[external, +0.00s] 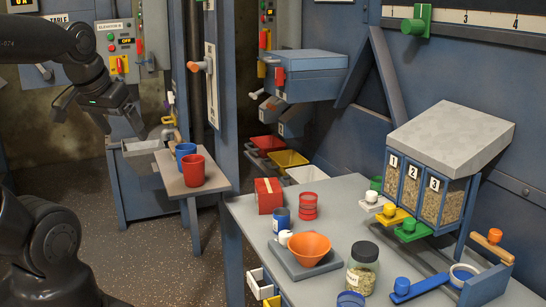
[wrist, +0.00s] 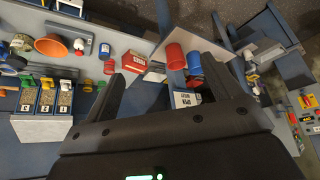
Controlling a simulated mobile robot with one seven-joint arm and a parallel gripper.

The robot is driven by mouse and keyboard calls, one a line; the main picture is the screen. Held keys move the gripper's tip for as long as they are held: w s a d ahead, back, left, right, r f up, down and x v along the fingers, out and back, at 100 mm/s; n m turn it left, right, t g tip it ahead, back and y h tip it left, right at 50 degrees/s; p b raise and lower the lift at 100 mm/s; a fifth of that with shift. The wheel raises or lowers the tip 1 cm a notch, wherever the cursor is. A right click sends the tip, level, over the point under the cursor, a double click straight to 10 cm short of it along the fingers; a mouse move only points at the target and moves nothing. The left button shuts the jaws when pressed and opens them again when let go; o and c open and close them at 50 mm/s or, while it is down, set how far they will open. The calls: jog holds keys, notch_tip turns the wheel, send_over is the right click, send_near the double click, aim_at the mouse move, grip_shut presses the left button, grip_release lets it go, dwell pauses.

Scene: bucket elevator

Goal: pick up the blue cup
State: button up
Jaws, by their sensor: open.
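The blue cup (external: 185,151) stands on a small grey shelf (external: 220,182), just behind the red cup (external: 193,171), which hides part of it. In the wrist view the blue cup (wrist: 194,63) shows beside the red cup (wrist: 174,58), between my open fingers in the picture but well beyond them. My gripper (external: 98,120) is open and empty, in the air to the left of the shelf, apart from both cups. The wrist view shows both black fingers of my gripper (wrist: 178,72) spread apart.
A grey bin (external: 145,152) stands behind the shelf. A blue post (external: 228,130) rises beside it. The worktable (external: 240,208) at right holds a red box (external: 268,196), an orange bowl (external: 310,247), a jar (external: 362,270) and numbered dispensers (external: 425,195). Floor left of the shelf is clear.

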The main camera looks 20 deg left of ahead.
dwell(0.3)
jog(key=w+a+f+n, duration=0.2)
jog(key=w+a, duration=0.1)
jog(key=w, duration=1.1)
jog(key=shift+w+a+f+n+y, duration=0.45)
jog(key=shift+w+a+f, duration=0.65)
jog(key=shift+w+f, duration=2.4)
jog(key=shift+w+a+f+n+y, duration=0.4)
jog(key=shift+w+a+f, duration=0.7)
jog(key=shift+w+f, duration=2.45)
jog(key=shift+w+a+f+n+y, duration=0.4)
jog(key=shift+w+a+f, duration=0.7)
jog(key=shift+w+f, duration=2.4)
jog(key=shift+w+r, duration=0.55)
jog(key=shift+r, duration=0.1)
jog(key=shift+c, duration=0.3)
jog(key=c, duration=1)
jog(key=shift+o, duration=0.2)
